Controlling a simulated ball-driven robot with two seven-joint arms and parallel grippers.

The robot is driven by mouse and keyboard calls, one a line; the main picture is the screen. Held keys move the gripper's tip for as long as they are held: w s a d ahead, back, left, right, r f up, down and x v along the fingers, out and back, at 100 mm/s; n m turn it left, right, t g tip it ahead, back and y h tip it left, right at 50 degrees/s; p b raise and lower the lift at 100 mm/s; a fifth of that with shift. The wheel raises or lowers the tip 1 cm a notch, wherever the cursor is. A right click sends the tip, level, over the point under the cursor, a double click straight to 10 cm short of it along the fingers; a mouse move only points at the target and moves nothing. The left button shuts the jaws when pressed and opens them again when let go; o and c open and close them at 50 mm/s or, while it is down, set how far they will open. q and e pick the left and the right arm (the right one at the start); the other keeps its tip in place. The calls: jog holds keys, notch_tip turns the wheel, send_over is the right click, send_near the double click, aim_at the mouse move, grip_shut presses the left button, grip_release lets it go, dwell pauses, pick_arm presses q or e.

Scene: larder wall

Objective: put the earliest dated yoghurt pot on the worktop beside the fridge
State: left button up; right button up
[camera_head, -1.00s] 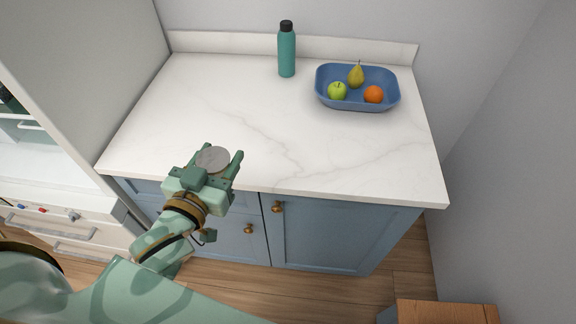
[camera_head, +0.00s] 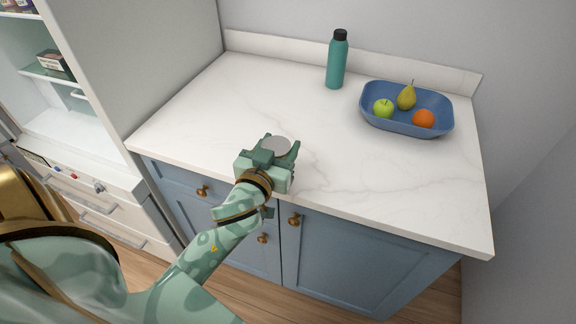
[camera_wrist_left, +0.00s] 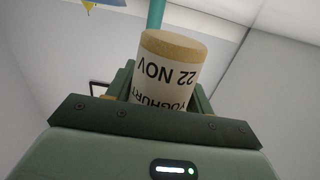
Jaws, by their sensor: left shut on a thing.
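My left gripper (camera_head: 282,148) is shut on a yoghurt pot (camera_head: 275,146), whose round grey lid faces up in the head view. In the left wrist view the pot (camera_wrist_left: 168,75) sits between the fingers, with a tan end band and a pale label reading "22 NOV" and "YOGHURT", upside down in the picture. The pot shows over the front part of the white worktop (camera_head: 215,105); its height above it is hard to judge. The open fridge (camera_head: 75,125) stands left of the worktop. My right gripper is not in view.
A teal bottle (camera_head: 337,62) stands at the back of the worktop. A blue bowl (camera_head: 385,126) with a green apple, a pear and an orange is at the back right. The worktop's left, middle and front right are clear. A wall closes the right side.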

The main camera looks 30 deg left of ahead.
pick_arm(q)
jog(key=shift+w+d+f, duration=0.35)
jog(key=shift+w+f, duration=0.05)
jog(key=shift+f, duration=0.3)
jog(key=f+b, duration=0.1)
jog(key=f, duration=0.1)
jog(key=f+b, duration=0.1)
jog(key=shift+w+d+f+b, duration=0.2)
jog(key=shift+f+b, duration=0.15)
jog(key=shift+r, duration=0.1)
jog(key=o, duration=1)
jog(key=shift+o, duration=0.2)
